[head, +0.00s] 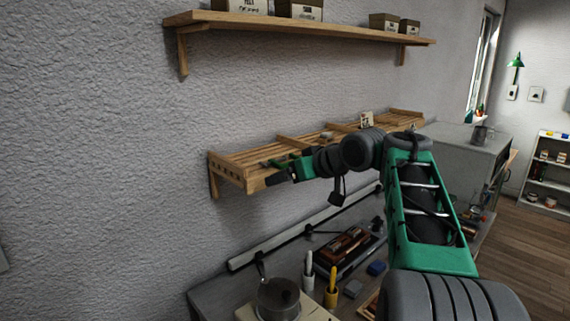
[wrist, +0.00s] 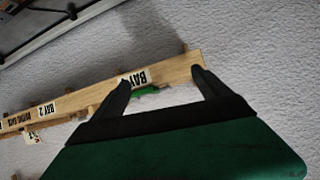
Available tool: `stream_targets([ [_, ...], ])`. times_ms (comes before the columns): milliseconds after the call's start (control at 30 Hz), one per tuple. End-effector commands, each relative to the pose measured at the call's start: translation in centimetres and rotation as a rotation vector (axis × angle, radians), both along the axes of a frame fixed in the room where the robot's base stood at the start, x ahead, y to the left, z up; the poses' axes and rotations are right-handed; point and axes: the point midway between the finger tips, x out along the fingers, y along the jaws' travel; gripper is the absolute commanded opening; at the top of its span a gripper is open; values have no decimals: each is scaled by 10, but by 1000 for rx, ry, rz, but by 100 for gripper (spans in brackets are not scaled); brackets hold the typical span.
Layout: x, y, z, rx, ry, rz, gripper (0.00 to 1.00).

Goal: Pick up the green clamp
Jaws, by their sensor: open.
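The green clamp (wrist: 147,91) shows as a small green piece behind the wooden front rail of the slatted shelf, between my fingers in the wrist view. The rail hides most of it. In the head view a green piece (head: 275,163) lies on the shelf's left part, just behind my gripper. My gripper (head: 272,180) is at the shelf's front edge. In the wrist view my gripper (wrist: 161,78) is open, with its two dark fingers apart and nothing held between them. I cannot tell how far the fingertips are from the clamp.
The slatted shelf (head: 228,162) has a front rail (wrist: 168,77) with bay labels. Another shelf (head: 300,24) with boxes runs above. Below is a bench with a pot (head: 278,298), pen cups (head: 331,294) and a piano action part (head: 346,248). Bare wall lies to the left.

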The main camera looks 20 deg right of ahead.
Motion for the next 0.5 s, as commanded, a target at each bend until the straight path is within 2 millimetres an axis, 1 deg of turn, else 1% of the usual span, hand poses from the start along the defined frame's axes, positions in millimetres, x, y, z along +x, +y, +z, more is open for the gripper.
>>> stream_targets([
  [33,8,-27,10,2,-46,15,92],
  [100,10,-50,23,0,-99,51,98],
  [133,10,-58,27,-1,-117,64,100],
  [200,8,-70,33,-4,-145,88,100],
  [267,7,-74,35,-5,-159,101,100],
  [333,11,-73,35,-5,-163,110,100],
  [500,32,-63,27,-5,-162,111,100],
])
